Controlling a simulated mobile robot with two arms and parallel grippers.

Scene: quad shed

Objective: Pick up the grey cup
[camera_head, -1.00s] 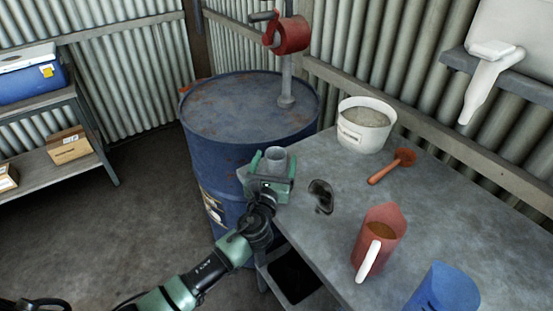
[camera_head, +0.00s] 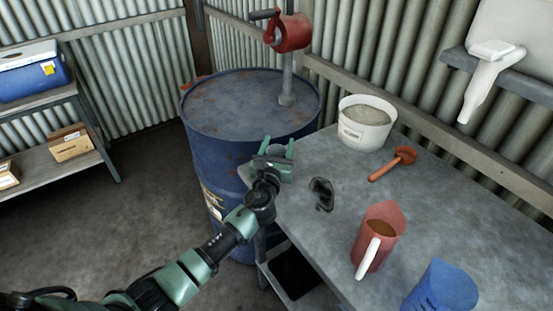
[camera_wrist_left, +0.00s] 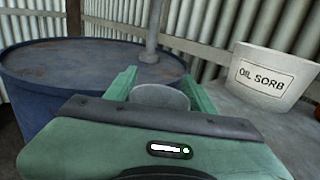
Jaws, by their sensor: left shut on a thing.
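The grey cup (camera_head: 277,151) is between the fingers of my left gripper (camera_head: 274,158), at the bench's left corner beside the drum. In the left wrist view the cup (camera_wrist_left: 160,97) shows its rounded rim between the two green fingers of the left gripper (camera_wrist_left: 155,88). The gripper is shut on the cup. The gripper's body hides the cup's lower part, so I cannot tell whether its base touches the bench. My right gripper is not in view.
A blue drum (camera_head: 235,105) with a red hand pump (camera_head: 292,34) stands left of the grey bench (camera_head: 320,250).

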